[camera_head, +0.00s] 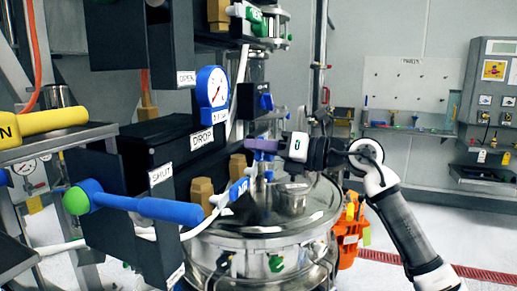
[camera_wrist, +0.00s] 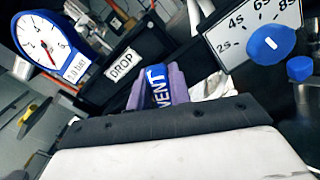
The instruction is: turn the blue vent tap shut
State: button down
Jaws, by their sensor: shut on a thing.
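The blue vent tap (camera_wrist: 158,86) shows its handle, marked VENT in white, between the purple fingers of my gripper (camera_wrist: 160,82) in the wrist view. My gripper is shut on that handle. In the head view my gripper (camera_head: 262,147) reaches in from the right, above the steel vessel's lid. A bit of blue below the fingers there looks like part of the tap. The fingers hide most of the handle, and I cannot tell how far the tap is turned.
The steel vessel (camera_head: 292,222) stands below. A blue-rimmed gauge (camera_head: 212,88) and the DROP sign (camera_head: 202,139) are left of my gripper. A blue lever with a green end (camera_head: 150,208) juts out at front left. A timer dial (camera_wrist: 270,44) is close at right in the wrist view.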

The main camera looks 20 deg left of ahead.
jog(key=m, duration=0.1)
jog(key=w+m, duration=0.1)
jog(key=shift+f+m, duration=0.35)
jog(key=shift+m, duration=0.05)
jog(key=shift+w+d+f+m, duration=0.1)
jog(key=shift+w+f+m, duration=0.4)
jog(key=shift+m, duration=1.05)
jog(key=shift+w+a+f+m, duration=0.1)
jog(key=shift+f+m, duration=0.7)
jog(key=shift+m, duration=0.8)
jog(key=shift+w+d+f+m, duration=0.1)
jog(key=shift+w+f+m, duration=0.4)
jog(key=shift+m, duration=1.05)
jog(key=shift+s+f, duration=0.2)
jog(key=c, duration=1.3)
grip_release()
